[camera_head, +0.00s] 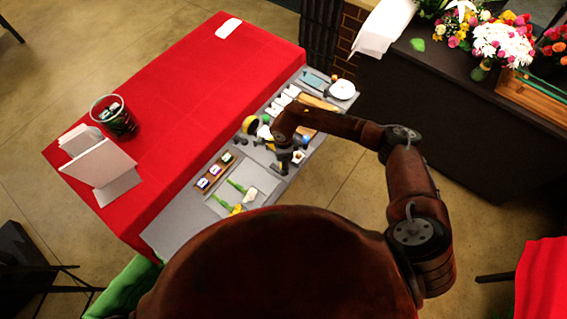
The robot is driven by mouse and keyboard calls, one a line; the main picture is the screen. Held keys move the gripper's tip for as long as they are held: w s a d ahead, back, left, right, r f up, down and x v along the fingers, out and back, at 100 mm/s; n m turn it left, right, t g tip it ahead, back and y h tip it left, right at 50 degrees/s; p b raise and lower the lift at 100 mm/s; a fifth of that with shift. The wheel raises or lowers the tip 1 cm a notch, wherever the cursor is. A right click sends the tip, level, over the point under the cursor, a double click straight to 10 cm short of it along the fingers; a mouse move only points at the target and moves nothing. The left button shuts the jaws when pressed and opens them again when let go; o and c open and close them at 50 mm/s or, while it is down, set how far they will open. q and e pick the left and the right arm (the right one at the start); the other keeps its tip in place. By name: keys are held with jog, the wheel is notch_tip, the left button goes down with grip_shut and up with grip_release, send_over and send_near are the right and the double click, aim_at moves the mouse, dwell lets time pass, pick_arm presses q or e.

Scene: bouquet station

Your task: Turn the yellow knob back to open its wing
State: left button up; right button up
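My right arm comes in from the right, and its dark gripper (280,168) points down over the grey work surface (175,228). Its fingers are too small and dark to tell whether they are open or shut. A round yellow and black thing (250,125) is on the grey surface, up and left of the gripper and apart from it. I cannot tell whether it is the yellow knob. No wing can be made out clearly. My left gripper is not in view.
A small brown rack (215,171) and a pale tray with green-stemmed flowers (262,178) lie near the gripper. A white round dish (341,89) is at the far end. A dark bin (118,124) and an open white booklet (102,166) stand on the red cloth (185,90).

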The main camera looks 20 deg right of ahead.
grip_shut()
dwell(0.5)
